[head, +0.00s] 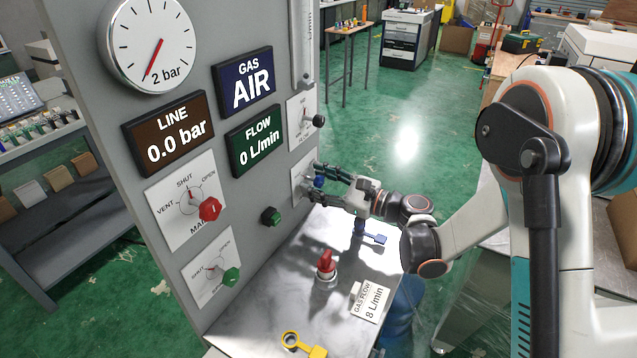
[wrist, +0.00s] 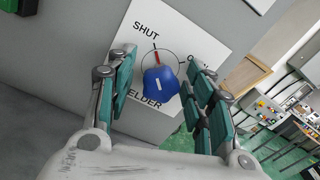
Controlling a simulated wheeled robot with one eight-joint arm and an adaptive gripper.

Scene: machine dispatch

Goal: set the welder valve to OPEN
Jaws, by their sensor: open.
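The welder valve is a blue knob (wrist: 160,86) on a white plate (wrist: 184,35) marked SHUT, with "ELDER" readable below and the right-hand label mostly hidden. A red mark at the dial points up toward SHUT. My gripper (wrist: 161,72) is open, one finger on each side of the knob, with visible gaps, so it does not hold it. In the head view my gripper (head: 326,177) reaches in from the right to the blue knob (head: 319,182) on the panel's right part. The fingers partly cover the plate there.
The grey panel (head: 110,105) carries a red MA… knob (head: 210,209), a green knob (head: 231,277) and a dark green knob (head: 271,216).

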